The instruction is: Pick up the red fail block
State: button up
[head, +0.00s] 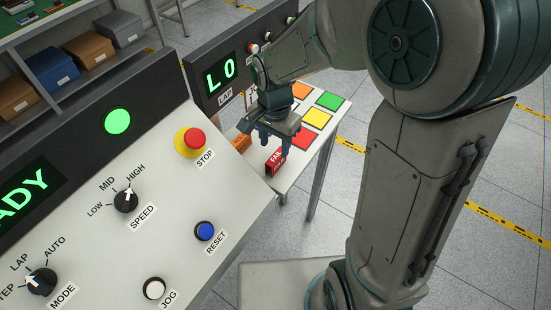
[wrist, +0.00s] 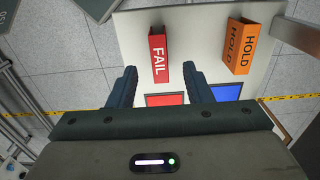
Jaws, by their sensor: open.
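The red block marked FAIL (head: 276,161) lies on the white table, just below my gripper (head: 272,138) in the head view. In the wrist view the FAIL block (wrist: 158,55) shows its lettered face, and its near end appears between the two fingertips of my gripper (wrist: 160,72). The fingers are apart with nothing held. The fingers seem above the block, but the exact height gap is hard to tell. The arm partly covers the table in the head view.
An orange HOLD block (wrist: 242,48) lies right of the FAIL block in the wrist view. Red (wrist: 165,100) and blue (wrist: 226,93) squares mark the table. In the head view the control panel (head: 180,240) with knobs and buttons stands in front, close beside the table (head: 291,173).

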aim_at(276, 156)
jog(key=shift+w+d+f+p, duration=0.1)
jog(key=shift+f+p, duration=0.2)
jog(key=shift+f, duration=1.4)
jog(key=shift+w+d+f+p, duration=0.1)
jog(key=shift+f+p, duration=0.15)
jog(key=shift+f, duration=1.4)
grip_shut()
